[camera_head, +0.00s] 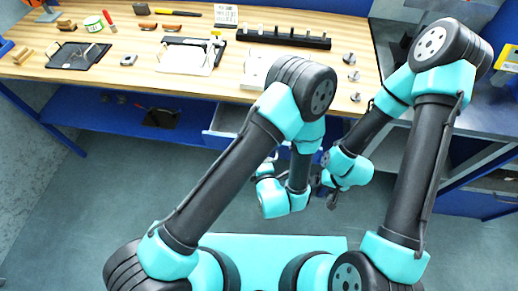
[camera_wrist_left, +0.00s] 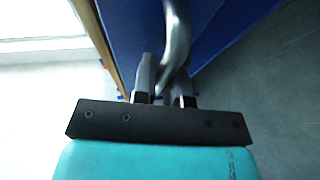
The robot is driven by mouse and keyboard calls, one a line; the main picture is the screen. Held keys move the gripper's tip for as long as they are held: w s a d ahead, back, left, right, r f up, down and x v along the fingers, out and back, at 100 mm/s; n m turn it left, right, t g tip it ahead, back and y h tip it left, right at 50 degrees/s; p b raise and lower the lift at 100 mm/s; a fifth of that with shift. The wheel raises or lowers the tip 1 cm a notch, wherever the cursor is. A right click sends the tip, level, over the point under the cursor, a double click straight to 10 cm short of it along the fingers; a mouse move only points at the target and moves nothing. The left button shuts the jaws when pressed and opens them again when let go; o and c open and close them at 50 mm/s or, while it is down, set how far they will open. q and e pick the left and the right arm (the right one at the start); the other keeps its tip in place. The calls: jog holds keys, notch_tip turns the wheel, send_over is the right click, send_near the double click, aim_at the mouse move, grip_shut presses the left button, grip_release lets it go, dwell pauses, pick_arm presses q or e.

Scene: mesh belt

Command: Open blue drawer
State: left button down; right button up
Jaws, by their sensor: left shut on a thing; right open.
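The blue drawer (camera_head: 216,141) sits under the wooden workbench and stands partly pulled out, with its pale inside showing behind the front. My left arm covers its right part. In the left wrist view the blue drawer front (camera_wrist_left: 222,28) rises ahead, with a curved metal handle (camera_wrist_left: 177,32) on it. My left gripper (camera_wrist_left: 163,78) is shut on the handle, which passes between its fingers. My right gripper (camera_head: 331,197) is open and empty, low in front of the bench, to the right of the left arm's wrist.
The wooden bench top (camera_head: 130,70) carries several tools, a black tray (camera_head: 78,55), a white board (camera_head: 188,57) and a dark rack (camera_head: 283,38). A blue lower shelf (camera_head: 100,115) runs beneath. The grey floor (camera_head: 110,210) in front at the left is clear.

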pick_arm(q)
jog(key=c, duration=1.2)
grip_release()
